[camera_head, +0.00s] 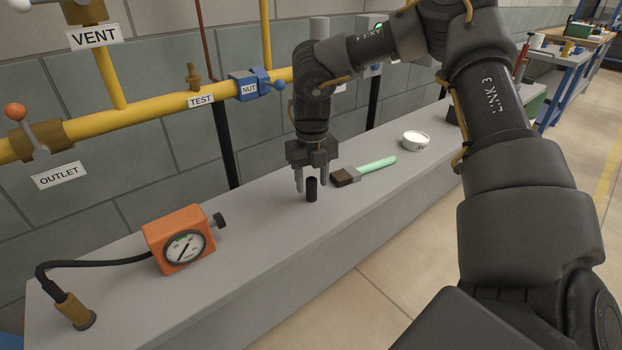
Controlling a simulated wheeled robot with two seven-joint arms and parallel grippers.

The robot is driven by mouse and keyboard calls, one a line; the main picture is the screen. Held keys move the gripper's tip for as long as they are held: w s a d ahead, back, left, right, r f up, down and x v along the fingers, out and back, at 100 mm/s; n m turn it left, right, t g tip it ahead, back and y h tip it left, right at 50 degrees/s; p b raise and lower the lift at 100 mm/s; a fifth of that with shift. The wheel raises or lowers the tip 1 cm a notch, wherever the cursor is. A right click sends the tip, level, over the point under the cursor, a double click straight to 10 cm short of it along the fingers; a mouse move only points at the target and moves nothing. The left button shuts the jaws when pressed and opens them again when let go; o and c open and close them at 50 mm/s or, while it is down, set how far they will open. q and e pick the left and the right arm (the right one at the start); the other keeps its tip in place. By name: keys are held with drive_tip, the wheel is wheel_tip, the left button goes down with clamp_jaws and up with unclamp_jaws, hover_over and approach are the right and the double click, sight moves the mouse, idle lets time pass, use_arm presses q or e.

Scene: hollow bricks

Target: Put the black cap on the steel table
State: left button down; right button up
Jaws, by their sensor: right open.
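The black cap (311,189), a small dark cylinder, stands upright on the long grey ledge (250,270) in the middle of the picture. My right gripper (311,187) points down over it, open, with one finger on each side of the cap in the picture. Gaps show between the cap and both fingers. I cannot tell which surface is the steel table; a workbench with a pale top (562,56) stands at the far right. My left gripper is not in view.
A brush with a green handle (376,168) and a white round tin (416,139) lie right of the cap. An orange gauge (179,238) with a black hose stands to the left. Yellow pipes (150,109) with valves run along the wall behind.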

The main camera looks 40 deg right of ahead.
sight(312, 178)
use_arm(q)
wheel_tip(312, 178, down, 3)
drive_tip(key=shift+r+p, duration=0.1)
drive_tip(key=shift+p, duration=0.4)
use_arm(e)
wheel_tip(312, 178, up, 12)
drive_tip(key=shift+r, duration=0.15)
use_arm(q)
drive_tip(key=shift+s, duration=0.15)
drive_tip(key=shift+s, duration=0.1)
